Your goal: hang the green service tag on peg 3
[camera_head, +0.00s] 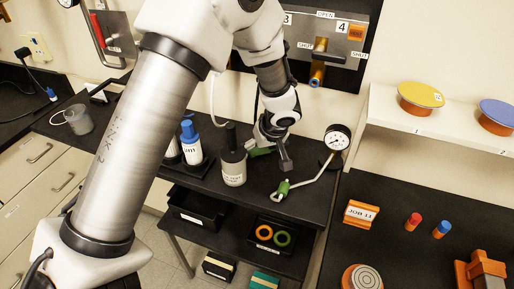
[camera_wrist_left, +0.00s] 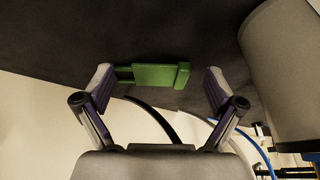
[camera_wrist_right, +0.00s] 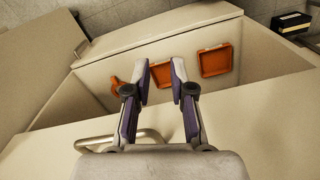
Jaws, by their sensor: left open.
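My left gripper (camera_head: 272,152) is low over the dark bench beside a grey bottle. A green piece (camera_head: 260,152) shows partly behind it. In the left wrist view a flat green piece (camera_wrist_left: 155,75) with a raised end lies on a dark surface, between and beyond the tips of my open left gripper (camera_wrist_left: 158,82); the fingers look apart from it. I cannot tell for sure that this is the service tag. My right gripper (camera_wrist_right: 159,74) has its fingers apart and empty above a pale drawer. I cannot make out peg 3.
The grey bottle (camera_head: 233,168) and a blue-capped bottle (camera_head: 191,146) stand left of my left gripper. A gauge (camera_head: 337,138) with a hose and green fitting (camera_head: 283,190) is to the right. A valve panel (camera_head: 338,48) is behind. The drawer holds orange pieces (camera_wrist_right: 215,60).

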